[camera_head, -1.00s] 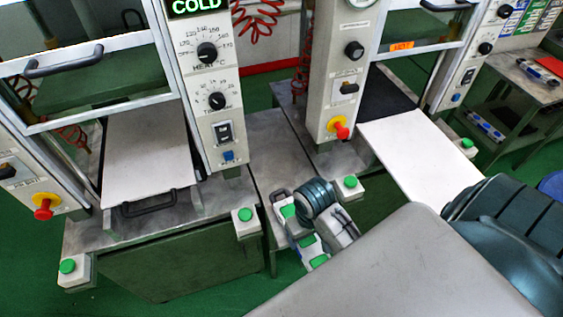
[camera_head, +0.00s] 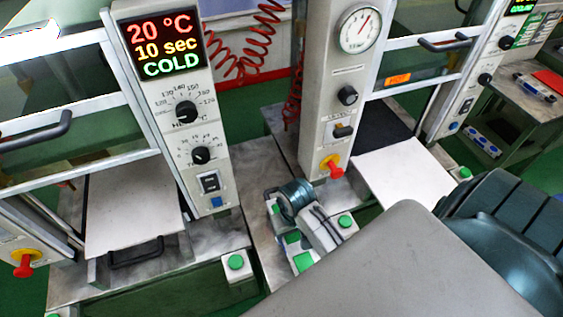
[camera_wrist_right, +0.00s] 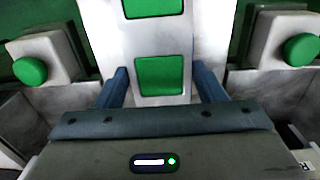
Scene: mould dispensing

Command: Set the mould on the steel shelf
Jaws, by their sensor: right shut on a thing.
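The mould (camera_head: 303,262) is a pale plate with green square patches. It also shows in the right wrist view (camera_wrist_right: 105,32), between the two blue fingers of my right gripper (camera_wrist_right: 160,70). That gripper is shut on it. In the head view my right gripper (camera_head: 312,226) hides part of the mould, and its teal wrist joint sits just behind. The steel shelf (camera_head: 262,165) is the grey metal surface between the two presses. The mould appears in front of its near part; I cannot tell whether they touch. My left gripper is not in view.
The left press has a control column (camera_head: 180,120) reading 20 °C and COLD, and a white plate (camera_head: 130,205). The right press column (camera_head: 335,100) and its white plate (camera_head: 402,172) stand to the right. Green button boxes (camera_head: 238,268) flank the gap on both sides.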

